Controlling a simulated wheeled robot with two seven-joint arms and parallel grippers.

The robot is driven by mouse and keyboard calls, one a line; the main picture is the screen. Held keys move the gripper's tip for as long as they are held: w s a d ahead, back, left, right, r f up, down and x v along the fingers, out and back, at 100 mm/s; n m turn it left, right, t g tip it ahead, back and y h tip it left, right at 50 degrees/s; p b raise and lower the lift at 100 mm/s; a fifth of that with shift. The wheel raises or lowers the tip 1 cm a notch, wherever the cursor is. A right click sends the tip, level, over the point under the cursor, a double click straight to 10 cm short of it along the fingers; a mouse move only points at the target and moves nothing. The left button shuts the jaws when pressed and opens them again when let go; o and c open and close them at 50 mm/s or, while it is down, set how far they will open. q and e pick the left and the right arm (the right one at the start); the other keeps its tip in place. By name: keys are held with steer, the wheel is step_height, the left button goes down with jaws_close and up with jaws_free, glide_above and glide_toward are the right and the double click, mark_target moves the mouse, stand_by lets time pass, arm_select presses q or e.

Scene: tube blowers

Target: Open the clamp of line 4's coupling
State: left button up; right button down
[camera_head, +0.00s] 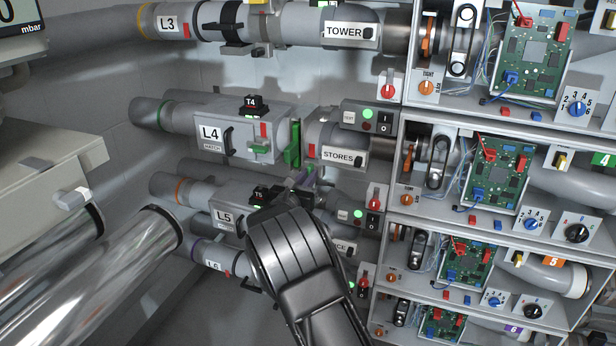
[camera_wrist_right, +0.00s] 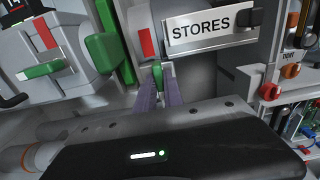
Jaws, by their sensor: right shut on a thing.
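Line 4's pipe carries the L4 box (camera_head: 228,133), with a T4 tag on top. At its right end is the coupling with a green clamp (camera_head: 293,146), next to the pipe labelled STORES (camera_head: 339,155). The green clamp band also shows in the right wrist view (camera_wrist_right: 108,42). My right gripper (camera_head: 306,177) comes up from below, just under the coupling. In the wrist view its purple-grey fingers (camera_wrist_right: 159,88) are shut on a small green clamp lever (camera_wrist_right: 157,74). The lever's lower part is hidden between the fingers. My left gripper is not in view.
The L3 line (camera_head: 172,22) runs above and the L5 line (camera_head: 224,216) below, partly behind my right arm. A switch box (camera_head: 369,117) with a lit green lamp sits right of the coupling. Shelves with circuit boards (camera_head: 497,170) fill the right side.

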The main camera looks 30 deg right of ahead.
steer(key=shift+f, duration=0.1)
steer(key=c, duration=1.5)
jaws_free()
steer(key=shift+o, duration=0.2)
steer(key=v, duration=0.8)
steer(key=shift+b, duration=0.3)
steer(key=shift+w, duration=0.1)
